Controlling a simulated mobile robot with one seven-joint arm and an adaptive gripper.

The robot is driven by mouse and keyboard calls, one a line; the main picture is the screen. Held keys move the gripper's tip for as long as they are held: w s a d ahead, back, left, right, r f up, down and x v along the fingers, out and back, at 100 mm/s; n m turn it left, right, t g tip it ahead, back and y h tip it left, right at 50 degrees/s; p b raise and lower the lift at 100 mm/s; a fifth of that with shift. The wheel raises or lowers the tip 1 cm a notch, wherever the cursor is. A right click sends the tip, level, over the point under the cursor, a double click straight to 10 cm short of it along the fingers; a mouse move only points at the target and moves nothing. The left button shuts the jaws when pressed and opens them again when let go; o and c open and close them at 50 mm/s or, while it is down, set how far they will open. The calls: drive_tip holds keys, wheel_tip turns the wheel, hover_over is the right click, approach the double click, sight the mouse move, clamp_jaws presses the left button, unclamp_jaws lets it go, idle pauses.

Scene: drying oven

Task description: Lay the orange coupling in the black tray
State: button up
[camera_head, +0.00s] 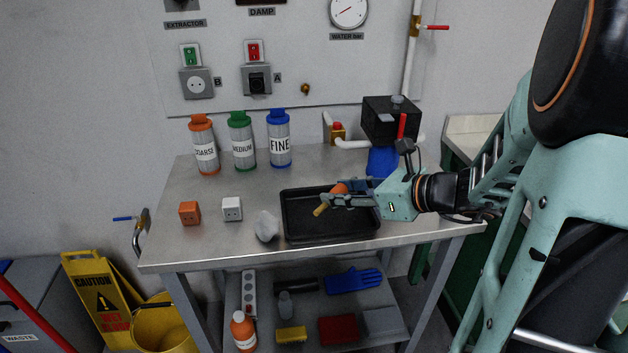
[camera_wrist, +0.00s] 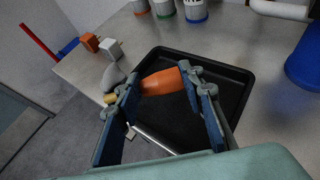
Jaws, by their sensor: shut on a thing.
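The orange coupling (camera_wrist: 161,81), with a tan end piece, is held between the fingers of my gripper (camera_wrist: 158,84). It lies crosswise between the two blue finger pads. In the head view, the coupling (camera_head: 338,189) shows at the tips of my gripper (camera_head: 345,194). The black tray (camera_head: 303,238) lies on the metal table, and the coupling is over it. The tray also shows below the fingers in the wrist view (camera_wrist: 244,77). I cannot tell how high the coupling is above the tray floor. No other thing shows in the tray.
On the metal table (camera_head: 185,255) are an orange block (camera_head: 190,213), a white block (camera_head: 232,209) and a grey lump (camera_head: 266,226) left of the tray. Orange, green (camera_head: 242,141) and blue filter canisters stand behind. A black box (camera_head: 390,121) stands at the back right.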

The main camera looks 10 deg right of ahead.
drive_tip(key=b, duration=0.1)
hover_over(332, 219)
wheel_tip(332, 219, down, 4)
drive_tip(key=shift+s+f, duration=0.1)
drive_tip(key=shift+f+b, duration=0.45)
drive_tip(key=shift+f, duration=1.2)
drive_tip(key=shift+f, duration=0.2)
drive_tip(key=o, duration=1.1)
drive_tip(key=shift+r, duration=0.1)
